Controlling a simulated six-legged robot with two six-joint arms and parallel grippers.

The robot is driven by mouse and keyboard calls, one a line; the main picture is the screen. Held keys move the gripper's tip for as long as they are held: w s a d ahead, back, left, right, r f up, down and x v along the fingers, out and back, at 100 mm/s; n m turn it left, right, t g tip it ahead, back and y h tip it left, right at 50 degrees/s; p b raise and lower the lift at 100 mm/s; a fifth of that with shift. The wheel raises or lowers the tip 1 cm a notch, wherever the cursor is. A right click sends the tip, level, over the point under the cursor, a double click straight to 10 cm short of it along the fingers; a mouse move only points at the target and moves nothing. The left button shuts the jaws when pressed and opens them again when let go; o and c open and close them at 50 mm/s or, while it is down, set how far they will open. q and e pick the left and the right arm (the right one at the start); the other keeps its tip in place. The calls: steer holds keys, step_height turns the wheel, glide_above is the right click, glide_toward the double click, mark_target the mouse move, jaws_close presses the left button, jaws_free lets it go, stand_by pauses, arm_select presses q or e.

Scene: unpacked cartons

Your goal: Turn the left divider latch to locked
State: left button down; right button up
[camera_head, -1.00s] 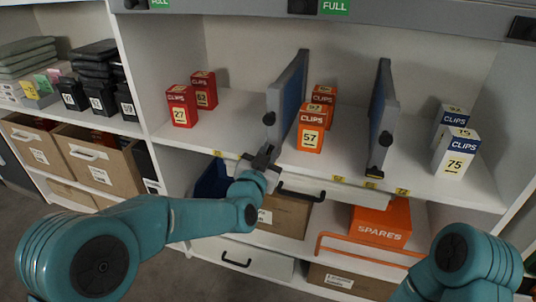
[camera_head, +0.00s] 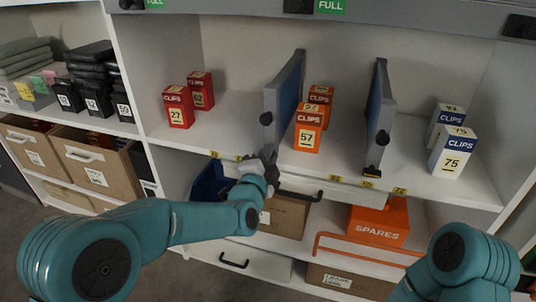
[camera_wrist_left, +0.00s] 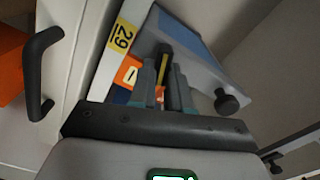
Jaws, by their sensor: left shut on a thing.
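The left divider (camera_head: 285,96) is a grey upright panel with a blue face, standing on the white shelf between the red and orange CLIPS boxes. A black knob (camera_head: 266,118) sits on its front edge and also shows in the left wrist view (camera_wrist_left: 227,102). My left gripper (camera_head: 268,157) is at the foot of this front edge. In the left wrist view my fingers (camera_wrist_left: 168,88) are shut on a small dark latch with a yellow stripe (camera_wrist_left: 166,66). The fingers hide part of it, and its full angle is hard to tell. My right gripper is out of view.
The right divider (camera_head: 379,115) stands farther right. An orange CLIPS box (camera_head: 307,130) is close to the right of the left divider. A black drawer handle (camera_head: 300,196) lies just below my left gripper. Red boxes (camera_head: 178,108) stand to the left.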

arm_select(q)
steer(key=shift+f+m, duration=0.2)
steer(key=shift+m, duration=2)
steer(key=c, duration=1.1)
jaws_free()
steer(key=p+v, duration=0.2)
steer(key=v, duration=1.4)
steer(key=shift+s, duration=0.2)
